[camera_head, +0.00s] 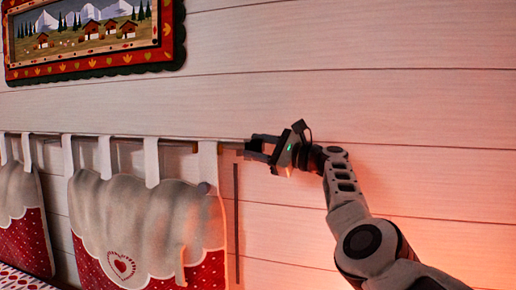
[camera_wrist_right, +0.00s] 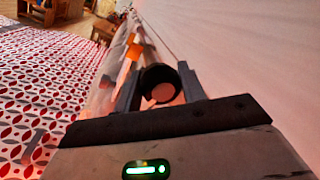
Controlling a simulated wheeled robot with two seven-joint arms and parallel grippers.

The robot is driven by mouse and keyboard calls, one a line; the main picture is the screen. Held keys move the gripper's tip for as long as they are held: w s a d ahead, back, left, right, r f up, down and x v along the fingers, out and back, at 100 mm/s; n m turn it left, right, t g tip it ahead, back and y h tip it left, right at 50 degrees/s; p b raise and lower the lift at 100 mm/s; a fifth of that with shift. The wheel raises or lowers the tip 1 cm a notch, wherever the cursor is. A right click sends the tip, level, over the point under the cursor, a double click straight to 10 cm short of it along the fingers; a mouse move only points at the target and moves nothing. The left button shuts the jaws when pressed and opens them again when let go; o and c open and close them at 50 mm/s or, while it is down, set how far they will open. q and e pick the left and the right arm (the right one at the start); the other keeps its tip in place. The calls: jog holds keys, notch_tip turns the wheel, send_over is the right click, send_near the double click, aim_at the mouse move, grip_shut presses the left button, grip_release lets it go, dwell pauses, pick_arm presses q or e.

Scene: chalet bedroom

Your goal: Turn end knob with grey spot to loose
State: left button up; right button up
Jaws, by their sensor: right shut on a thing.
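A thin rod (camera_head: 125,137) runs along the plank wall, with cloth panels hanging from it by straps. My right gripper (camera_head: 252,148) is at the right end of this rod, coming in from the right. In the right wrist view, its two fingers (camera_wrist_right: 158,70) stand on either side of a dark round end knob (camera_wrist_right: 154,75). The knob's end face shows a paler, pinkish spot, and the gripper is shut on the knob. In the head view the fingers mostly hide the knob. My left gripper is not in view.
The heart-decorated cloth panel (camera_head: 130,225) hangs just left of my right gripper. A framed picture (camera_head: 90,40) is on the wall above. A red-and-white patterned bedspread (camera_wrist_right: 50,85) lies to the left in the wrist view. The wall (camera_head: 400,100) around my arm is bare.

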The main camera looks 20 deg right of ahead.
jog(key=shift+f, duration=0.1)
jog(key=o, duration=1)
jog(key=shift+s+d, duration=0.15)
jog(key=shift+d, duration=0.05)
pick_arm(q)
jog(key=b, duration=0.2)
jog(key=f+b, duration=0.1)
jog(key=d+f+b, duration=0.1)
jog(key=b, duration=0.1)
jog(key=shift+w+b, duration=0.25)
jog(key=shift+b, duration=0.05)
pick_arm(e)
jog(key=v, duration=1.5)
jog(key=shift+s+d, duration=0.1)
jog(key=shift+s, duration=0.05)
jog(key=shift+f, duration=0.1)
